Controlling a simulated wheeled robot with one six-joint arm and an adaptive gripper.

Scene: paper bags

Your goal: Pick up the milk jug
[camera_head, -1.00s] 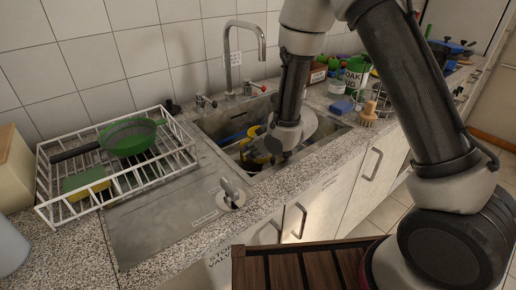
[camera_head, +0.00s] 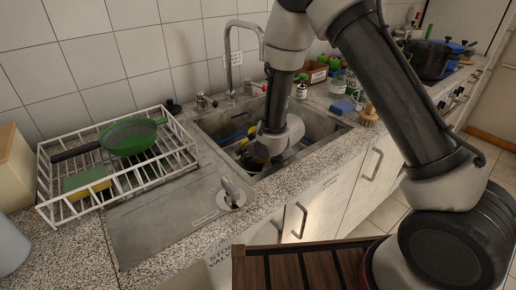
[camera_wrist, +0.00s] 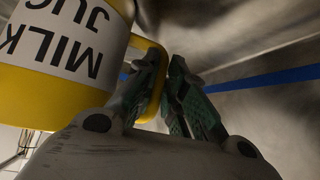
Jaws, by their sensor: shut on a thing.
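The milk jug (camera_wrist: 92,60) is yellow with a white label reading "MILK JUG", shown upside down in the wrist view. In the head view a bit of yellow, likely the jug (camera_head: 256,154), shows in the sink beneath my wrist, mostly hidden. My gripper (camera_wrist: 166,78) has its dark green fingers close together on the jug's yellow handle, at the right of the jug's body.
The metal sink (camera_head: 328,128) surrounds the jug, and blue items lie in it. A tap (camera_head: 230,60) stands behind. A wire dish rack (camera_head: 170,122) with a green strainer (camera_head: 130,137) is at left. A brush (camera_head: 369,116) and blue sponge (camera_head: 343,106) stand at right.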

